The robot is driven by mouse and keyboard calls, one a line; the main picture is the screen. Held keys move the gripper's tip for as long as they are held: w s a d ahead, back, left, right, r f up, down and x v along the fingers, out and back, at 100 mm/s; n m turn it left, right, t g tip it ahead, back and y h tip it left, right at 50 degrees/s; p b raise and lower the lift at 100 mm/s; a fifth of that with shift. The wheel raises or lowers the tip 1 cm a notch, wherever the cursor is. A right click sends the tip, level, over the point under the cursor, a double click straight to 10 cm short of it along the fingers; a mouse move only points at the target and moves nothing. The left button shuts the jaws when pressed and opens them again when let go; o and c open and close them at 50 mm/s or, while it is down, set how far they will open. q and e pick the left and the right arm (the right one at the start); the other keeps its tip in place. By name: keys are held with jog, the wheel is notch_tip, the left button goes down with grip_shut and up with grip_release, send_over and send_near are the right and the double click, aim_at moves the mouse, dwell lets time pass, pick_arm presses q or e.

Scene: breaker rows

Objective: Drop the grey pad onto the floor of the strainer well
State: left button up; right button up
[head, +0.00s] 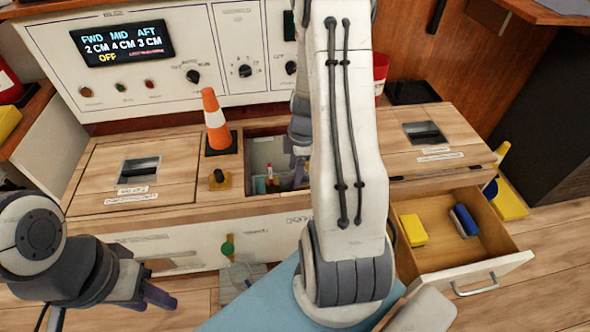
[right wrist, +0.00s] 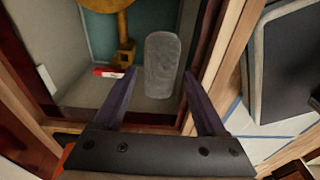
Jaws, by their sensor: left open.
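The strainer well (head: 262,148) is an open recess in the wooden bench, partly hidden behind my right arm. It fills the upper left of the right wrist view (right wrist: 48,40). The grey pad (right wrist: 162,65) is a rounded, upright-looking slab seen between the fingertips of my right gripper (right wrist: 161,75). A narrow gap shows on each side of it, so the fingers look open and apart from the pad. Whether the pad is level with the fingertips or lower in the well, I cannot tell. My left gripper (head: 150,284) is open and empty, low at the left in front of the bench.
A brass fitting (right wrist: 125,50) and a red-and-white item (right wrist: 108,72) are in the well. An orange cone (head: 215,120) stands at its left edge. An open drawer (head: 480,262) at right holds a yellow sponge (head: 413,230) and a blue brush (head: 464,221). A control panel stands behind.

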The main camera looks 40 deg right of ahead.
jog(key=shift+o, duration=0.3)
jog(key=shift+r, duration=0.35)
notch_tip(320, 180, up, 10)
jog(key=d+p, duration=0.1)
jog(key=p, duration=0.3)
jog(key=shift+s+f, duration=0.15)
jog(key=shift+s, duration=0.2)
